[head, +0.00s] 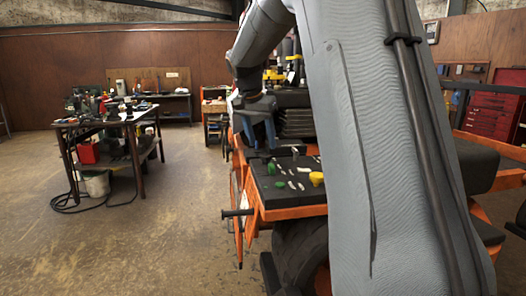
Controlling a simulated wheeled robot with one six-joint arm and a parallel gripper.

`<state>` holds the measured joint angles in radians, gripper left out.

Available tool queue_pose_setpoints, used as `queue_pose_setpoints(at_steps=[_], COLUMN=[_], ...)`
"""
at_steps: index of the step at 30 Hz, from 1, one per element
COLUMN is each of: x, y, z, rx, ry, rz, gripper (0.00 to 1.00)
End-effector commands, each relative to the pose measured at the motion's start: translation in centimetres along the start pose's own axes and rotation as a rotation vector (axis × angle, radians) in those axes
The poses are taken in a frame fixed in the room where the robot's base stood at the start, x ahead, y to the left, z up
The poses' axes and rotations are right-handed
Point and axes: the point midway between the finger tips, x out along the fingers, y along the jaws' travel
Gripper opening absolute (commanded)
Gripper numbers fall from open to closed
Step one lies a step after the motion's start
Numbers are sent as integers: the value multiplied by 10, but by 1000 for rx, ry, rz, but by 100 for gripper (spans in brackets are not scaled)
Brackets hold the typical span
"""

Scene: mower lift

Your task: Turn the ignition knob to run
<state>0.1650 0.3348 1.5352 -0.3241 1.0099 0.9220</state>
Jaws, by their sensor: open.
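The black control panel (283,195) of an orange mower is at centre, with pale marks or small controls on top. It carries a green knob (271,168), a second green piece (279,184) nearer the front, and a yellow knob (316,179) at the right, partly beside my arm. I cannot tell which is the ignition knob or what position it is in. My gripper (261,143) points down, open and empty, above the far left part of the panel. It appears apart from the knobs. My arm hides the panel's right side.
A black tyre (298,250) sits below the panel, and a dark bar (237,212) sticks out to the left. A cluttered workbench (135,118) with a white bucket (97,184) stands at left. A red tool chest (495,105) is at right.

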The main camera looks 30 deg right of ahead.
Motion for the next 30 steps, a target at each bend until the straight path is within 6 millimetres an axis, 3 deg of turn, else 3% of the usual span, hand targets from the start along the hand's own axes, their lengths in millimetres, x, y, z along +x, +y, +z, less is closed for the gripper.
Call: queue_pose_setpoints(at_steps=[7, 23, 26, 30], x=[-24, -26, -35, -61], y=[-1, 0, 2, 8], z=[0, 0, -2, -8], rx=[-1, -1, -1, -1], ry=[1, 0, 0, 0], rz=[-1, 1, 0, 0], gripper=[49, 49, 49, 49])
